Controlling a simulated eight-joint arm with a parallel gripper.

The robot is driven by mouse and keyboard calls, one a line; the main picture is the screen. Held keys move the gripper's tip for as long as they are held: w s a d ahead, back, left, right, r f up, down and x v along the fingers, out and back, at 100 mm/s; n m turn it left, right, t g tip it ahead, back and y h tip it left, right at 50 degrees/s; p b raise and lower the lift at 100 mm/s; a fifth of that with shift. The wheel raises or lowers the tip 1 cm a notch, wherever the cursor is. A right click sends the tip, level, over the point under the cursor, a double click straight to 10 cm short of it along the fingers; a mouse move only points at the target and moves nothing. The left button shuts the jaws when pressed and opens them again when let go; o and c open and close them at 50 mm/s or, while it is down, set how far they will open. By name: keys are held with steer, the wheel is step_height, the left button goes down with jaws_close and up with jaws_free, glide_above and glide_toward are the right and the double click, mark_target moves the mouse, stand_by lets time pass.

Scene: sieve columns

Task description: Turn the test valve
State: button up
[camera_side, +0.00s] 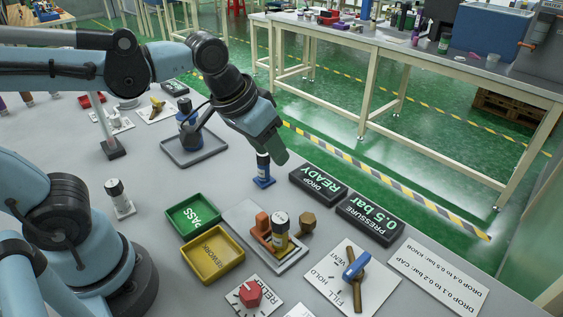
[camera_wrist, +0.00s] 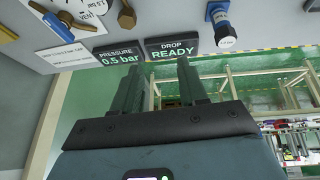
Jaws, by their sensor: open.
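The test valve is a lever with a blue grip (camera_side: 355,264) and a brass-coloured bar, on a white plate (camera_side: 330,282) marked FILL, HOLD and VENT. The lever lies aslant across its plate at the front of the bench. In the wrist view the blue lever (camera_wrist: 58,28) shows at the upper left. My gripper (camera_side: 278,157) is well behind the valve, near the bench's far edge. In the wrist view my two fingers (camera_wrist: 161,76) stand apart with nothing between them. My gripper does not touch the valve.
A blue-based column (camera_side: 263,170) stands close beside my gripper. Displays reading DROP READY (camera_side: 318,186) and PRESSURE 0.5 bar (camera_side: 370,219) lie between my gripper and the valve. A fixture (camera_side: 238,214) with a yellow column, green and yellow trays, and a red relief knob (camera_side: 250,292) are left of the valve.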

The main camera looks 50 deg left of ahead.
steer(key=w+d+g, duration=0.3)
steer(key=d, duration=0.8)
steer(key=g+y, duration=0.1)
steer(key=g, duration=0.1)
glide_toward(358, 263)
step_height(358, 263, down, 9)
steer(key=shift+w+r, duration=0.1)
steer(key=shift+r, duration=0.05)
jaws_close()
